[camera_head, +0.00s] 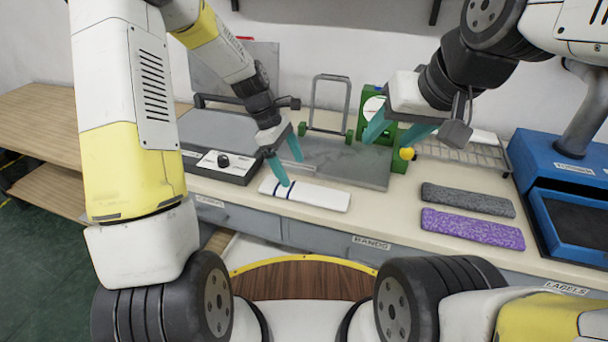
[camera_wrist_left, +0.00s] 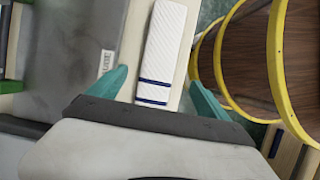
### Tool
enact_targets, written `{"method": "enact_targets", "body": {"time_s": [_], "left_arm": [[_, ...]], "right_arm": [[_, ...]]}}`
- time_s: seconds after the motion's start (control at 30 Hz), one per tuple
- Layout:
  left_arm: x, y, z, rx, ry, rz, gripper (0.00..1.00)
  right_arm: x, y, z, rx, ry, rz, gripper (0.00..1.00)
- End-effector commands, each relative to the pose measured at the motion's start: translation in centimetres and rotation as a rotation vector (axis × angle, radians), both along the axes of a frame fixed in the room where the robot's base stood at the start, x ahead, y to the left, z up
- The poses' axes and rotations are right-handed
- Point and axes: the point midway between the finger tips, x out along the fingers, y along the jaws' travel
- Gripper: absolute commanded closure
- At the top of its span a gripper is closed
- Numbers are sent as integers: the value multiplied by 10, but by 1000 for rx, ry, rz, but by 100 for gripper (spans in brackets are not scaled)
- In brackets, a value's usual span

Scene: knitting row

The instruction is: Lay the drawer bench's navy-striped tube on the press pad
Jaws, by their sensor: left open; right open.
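The navy-striped tube (camera_head: 312,195) is a flat white strip with navy stripes near its left end, lying on the bench near its front edge. It also shows in the left wrist view (camera_wrist_left: 166,42), its striped end between the fingers. My left gripper (camera_head: 294,172) is open, with its fingertips close over the striped end; contact cannot be told. A grey, flat-topped press (camera_head: 222,128) with a black handle and a dial box stands left of the tube; its top looks like the press pad and is bare. My right gripper (camera_head: 394,136) is open and empty above the bench.
A grey slab (camera_head: 345,163) with a metal frame lies behind the tube. A green stand (camera_head: 371,114), wire rack (camera_head: 465,150), dark grey strip (camera_head: 467,200), purple strip (camera_head: 472,229) and blue bin (camera_head: 565,225) are to the right. Drawers line the bench front.

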Motion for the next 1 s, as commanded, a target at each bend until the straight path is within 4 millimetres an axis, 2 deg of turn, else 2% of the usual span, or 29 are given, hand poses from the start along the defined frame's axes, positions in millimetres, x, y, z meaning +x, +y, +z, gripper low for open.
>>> {"method": "enact_targets", "body": {"time_s": [0.6, 0.87, 0.9, 1.0], "left_arm": [[-7, -29, -69, -1, 7, 5, 11], [-7, -31, -72, -1, 4, 6, 11], [-7, -31, -72, -1, 4, 6, 13], [-7, -31, -72, -1, 5, 6, 32]], "right_arm": [[0, 0, 0, 0, 0, 0, 47], [0, 0, 0, 0, 0, 0, 47], [0, 0, 0, 0, 0, 0, 47], [0, 0, 0, 0, 0, 0, 47]]}}
